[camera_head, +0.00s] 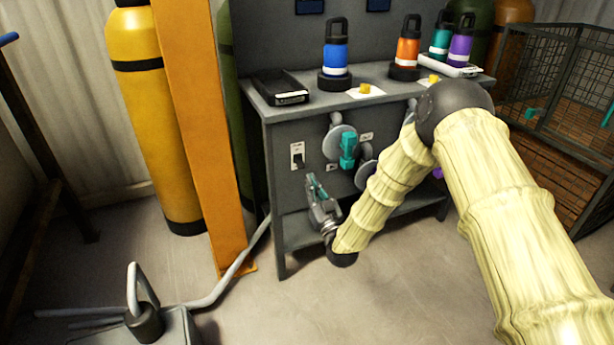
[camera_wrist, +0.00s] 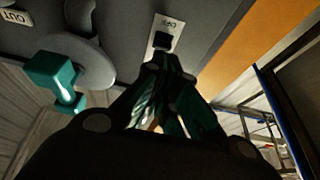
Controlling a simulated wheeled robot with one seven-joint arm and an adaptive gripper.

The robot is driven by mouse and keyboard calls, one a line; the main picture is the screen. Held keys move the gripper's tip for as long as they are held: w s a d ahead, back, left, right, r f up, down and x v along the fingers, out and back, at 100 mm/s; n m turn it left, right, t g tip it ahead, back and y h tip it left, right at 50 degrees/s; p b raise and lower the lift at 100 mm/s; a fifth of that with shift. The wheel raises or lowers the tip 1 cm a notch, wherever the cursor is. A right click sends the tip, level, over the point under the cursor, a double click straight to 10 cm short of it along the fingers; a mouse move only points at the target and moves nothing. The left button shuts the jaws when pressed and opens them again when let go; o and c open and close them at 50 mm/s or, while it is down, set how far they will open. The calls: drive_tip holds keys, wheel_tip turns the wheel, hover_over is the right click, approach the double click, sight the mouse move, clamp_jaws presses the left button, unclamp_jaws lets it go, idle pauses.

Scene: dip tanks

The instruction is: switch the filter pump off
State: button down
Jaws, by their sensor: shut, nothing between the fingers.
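A switch with a pale plate and a dark lever or rocker (camera_head: 298,155) is on the grey front panel of the bench, at its left side. In the wrist view the same switch (camera_wrist: 162,40) is just beyond my fingertips, its small label upside down and hard to read. My gripper (camera_head: 310,180) is shut and empty, just below and right of the switch in the head view. In the wrist view my gripper's fingertips (camera_wrist: 160,62) are close to the dark part; I cannot tell whether they touch it. They hide part of the plate.
A teal valve handle (camera_head: 347,150) is right of the switch; it also shows in the wrist view (camera_wrist: 56,75). An orange post (camera_head: 205,130) stands left of the bench. Bottles and a black tray (camera_head: 279,88) are on the bench top. Free floor lies in front.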

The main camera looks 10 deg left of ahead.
drive_tip(key=shift+s+d+f, duration=0.25)
drive_tip(key=shift+s+f, duration=0.3)
drive_tip(key=shift+f, duration=0.05)
drive_tip(key=shift+s+d+f, duration=0.25)
drive_tip(key=shift+s+f, duration=0.25)
drive_tip(key=shift+f, duration=0.05)
drive_tip(key=shift+a, duration=0.1)
